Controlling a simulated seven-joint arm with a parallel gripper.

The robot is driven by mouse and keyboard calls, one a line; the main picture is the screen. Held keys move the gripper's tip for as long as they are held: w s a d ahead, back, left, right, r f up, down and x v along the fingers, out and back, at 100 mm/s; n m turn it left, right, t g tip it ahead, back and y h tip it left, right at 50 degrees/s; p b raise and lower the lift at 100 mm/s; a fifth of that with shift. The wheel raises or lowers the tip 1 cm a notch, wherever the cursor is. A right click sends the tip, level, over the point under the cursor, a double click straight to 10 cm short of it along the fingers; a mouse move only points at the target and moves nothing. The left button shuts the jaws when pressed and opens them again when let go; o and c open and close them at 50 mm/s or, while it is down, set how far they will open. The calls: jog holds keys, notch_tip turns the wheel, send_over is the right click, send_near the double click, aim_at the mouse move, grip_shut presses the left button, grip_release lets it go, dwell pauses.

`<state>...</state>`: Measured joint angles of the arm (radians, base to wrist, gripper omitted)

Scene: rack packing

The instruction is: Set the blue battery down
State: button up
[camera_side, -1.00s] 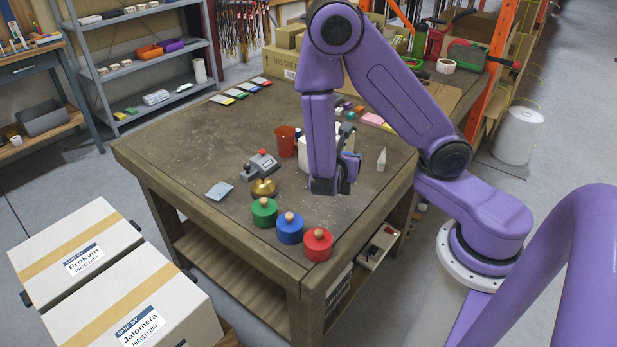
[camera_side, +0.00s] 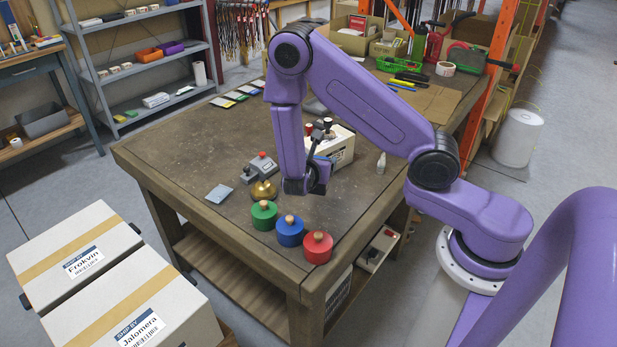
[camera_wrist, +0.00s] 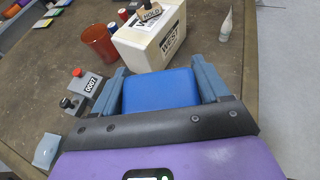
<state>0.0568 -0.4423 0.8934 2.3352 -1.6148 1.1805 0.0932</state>
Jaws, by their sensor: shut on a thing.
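The blue battery (camera_wrist: 158,92) is a smooth blue block in the wrist view, between the two blue-grey fingers of my gripper (camera_wrist: 158,78), which is shut on it. In the side view my gripper (camera_side: 306,188) hangs low over the workbench (camera_side: 185,140), just behind the row of round knobbed weights. The battery cannot be made out there. Whether its underside touches the bench is hidden.
A white box (camera_wrist: 150,38) marked WEST stands just beyond the battery. A red cup (camera_wrist: 100,42) and a grey button box (camera_wrist: 86,88) are to its left. Green (camera_side: 264,215), blue (camera_side: 290,231) and red (camera_side: 317,247) weights stand at the bench's near edge.

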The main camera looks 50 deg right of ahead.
jog(key=shift+w+d+f, duration=0.1)
jog(key=shift+w+f, duration=0.5)
jog(key=shift+f, duration=0.6)
jog(key=shift+w+d+f, duration=0.15)
jog(key=shift+w+f, duration=0.4)
jog(key=shift+f, duration=0.65)
jog(key=shift+w+d+f, duration=0.1)
jog(key=shift+w+f, duration=0.5)
jog(key=shift+f, duration=0.6)
jog(key=shift+f, duration=0.1)
jog(key=o, duration=1.4)
